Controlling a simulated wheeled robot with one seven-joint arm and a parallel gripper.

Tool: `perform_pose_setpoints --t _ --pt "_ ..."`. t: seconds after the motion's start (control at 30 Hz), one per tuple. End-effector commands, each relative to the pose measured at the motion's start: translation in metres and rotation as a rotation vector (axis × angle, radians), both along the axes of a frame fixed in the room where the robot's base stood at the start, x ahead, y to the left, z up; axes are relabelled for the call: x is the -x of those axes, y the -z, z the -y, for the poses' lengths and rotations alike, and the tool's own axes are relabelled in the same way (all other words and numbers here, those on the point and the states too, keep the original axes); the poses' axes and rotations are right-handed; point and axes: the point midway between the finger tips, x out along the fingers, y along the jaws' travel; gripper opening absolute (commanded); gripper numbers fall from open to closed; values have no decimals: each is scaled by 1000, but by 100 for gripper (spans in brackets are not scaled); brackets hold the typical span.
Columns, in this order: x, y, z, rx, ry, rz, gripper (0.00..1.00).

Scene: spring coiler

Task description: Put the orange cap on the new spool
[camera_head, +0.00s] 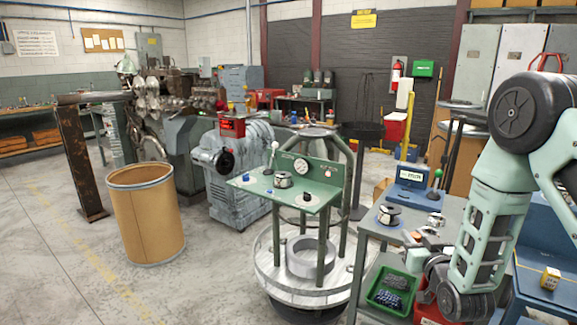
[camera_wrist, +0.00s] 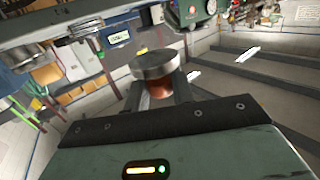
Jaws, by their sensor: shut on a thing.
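In the wrist view my gripper (camera_wrist: 158,92) is shut on a copper-orange piece (camera_wrist: 160,86) with a wide grey metal disc (camera_wrist: 155,63) at its end. I cannot tell whether this is the orange cap or a wound spool. In the head view my arm bends down at the right, and my gripper cannot be made out clearly. A metal spool-like part (camera_head: 390,214) stands on the grey table (camera_head: 372,229); a smaller metal part (camera_head: 435,220) is to its right. I cannot tell which is the new spool. No separate orange cap is clear.
A blue display unit (camera_head: 411,184) stands behind the metal parts. A green crate (camera_head: 371,299) with dark and blue pieces is below. A green bench panel (camera_head: 250,183) with a gauge and knobs stands left of the table.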

Motion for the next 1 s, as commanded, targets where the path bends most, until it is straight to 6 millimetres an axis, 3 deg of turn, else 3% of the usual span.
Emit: perform_pose_setpoints --t 0.07,0.17,0.6,0.77,1.0 --pt "8 -4 4 -1 7 -2 0" --pt "14 7 6 -1 10 -3 0" --pt "62 111 6 0 11 -5 0" --pt "75 127 6 0 10 -1 0" --pt "77 131 6 -2 10 1 0"
